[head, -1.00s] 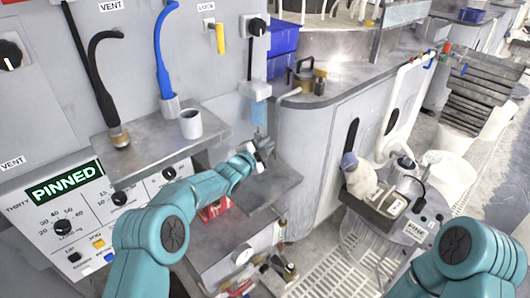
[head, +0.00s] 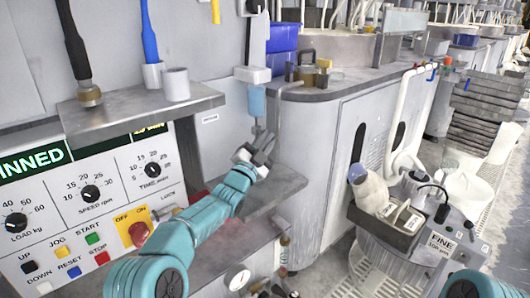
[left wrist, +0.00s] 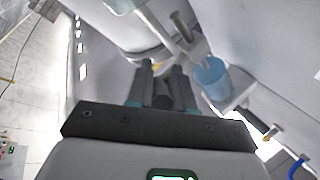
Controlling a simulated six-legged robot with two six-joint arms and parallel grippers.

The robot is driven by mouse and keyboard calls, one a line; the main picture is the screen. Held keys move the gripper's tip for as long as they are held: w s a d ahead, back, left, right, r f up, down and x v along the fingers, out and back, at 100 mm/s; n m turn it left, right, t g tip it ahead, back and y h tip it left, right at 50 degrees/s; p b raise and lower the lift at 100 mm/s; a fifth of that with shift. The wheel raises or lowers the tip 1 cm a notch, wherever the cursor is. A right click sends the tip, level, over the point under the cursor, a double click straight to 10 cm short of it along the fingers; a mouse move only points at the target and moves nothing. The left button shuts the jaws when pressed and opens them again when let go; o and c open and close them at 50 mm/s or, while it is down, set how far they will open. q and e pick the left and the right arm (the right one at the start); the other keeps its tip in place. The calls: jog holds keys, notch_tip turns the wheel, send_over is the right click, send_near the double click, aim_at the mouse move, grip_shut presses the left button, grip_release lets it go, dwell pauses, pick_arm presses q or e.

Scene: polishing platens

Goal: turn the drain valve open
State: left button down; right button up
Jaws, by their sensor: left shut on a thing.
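A clear blue bowl (head: 257,101) hangs under a white unit on the grey cabinet, with a thin stem below it. My left gripper (head: 261,141) is at this stem, just under the bowl, and its fingers are close together. The blue bowl shows also in the left wrist view (left wrist: 211,76), to the right of my fingers (left wrist: 160,78). The fingers are shut on a small part that looks like the drain valve; they hide most of it, and I cannot tell how far it is turned.
A grey shelf (head: 140,112) with cups and a hose nozzle juts out at the left, above the control panel (head: 100,195). A small pressure gauge (head: 238,280) is below. A cart with a white bottle (head: 372,188) stands at the right.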

dwell(0.5)
pick_arm(q)
jog(key=c, duration=1.1)
grip_release()
jog(key=shift+s+a+f, duration=0.25)
jog(key=shift+s, duration=0.25)
jog(key=s+a, duration=0.1)
jog(key=s, duration=0.2)
jog(key=s+a, duration=0.2)
jog(key=s, duration=0.2)
jog(key=s+a, duration=0.2)
jog(key=s, duration=0.2)
